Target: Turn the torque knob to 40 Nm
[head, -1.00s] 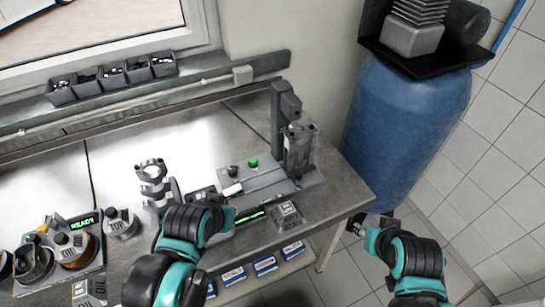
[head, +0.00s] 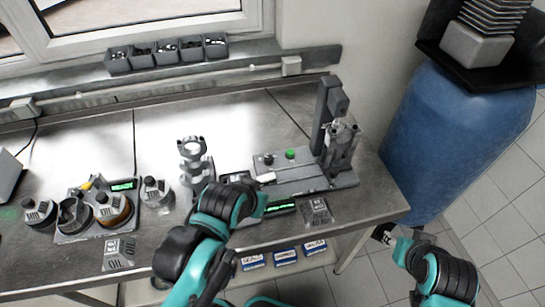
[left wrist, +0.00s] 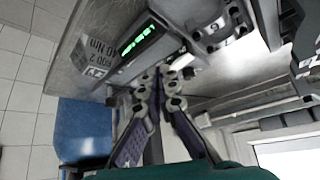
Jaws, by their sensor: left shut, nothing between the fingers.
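The press station (head: 315,181) stands at the right end of the steel bench, with a lit green display (head: 281,207) on its front edge. A small black knob (head: 268,159) and a green button (head: 290,154) sit on its top; I cannot tell whether this knob is the torque knob. My left gripper (left wrist: 160,74) is shut and empty, its tips close to the station's front beside the display (left wrist: 139,40); contact is unclear. In the head view my left arm hides the tips. My right gripper (head: 384,236) is below the bench's right corner, its fingers unclear.
A placard (head: 318,211) lies right of the display. A crankshaft-like part (head: 193,160) stands left of the station. A blue drum (head: 437,140) stands beyond the bench's right end.

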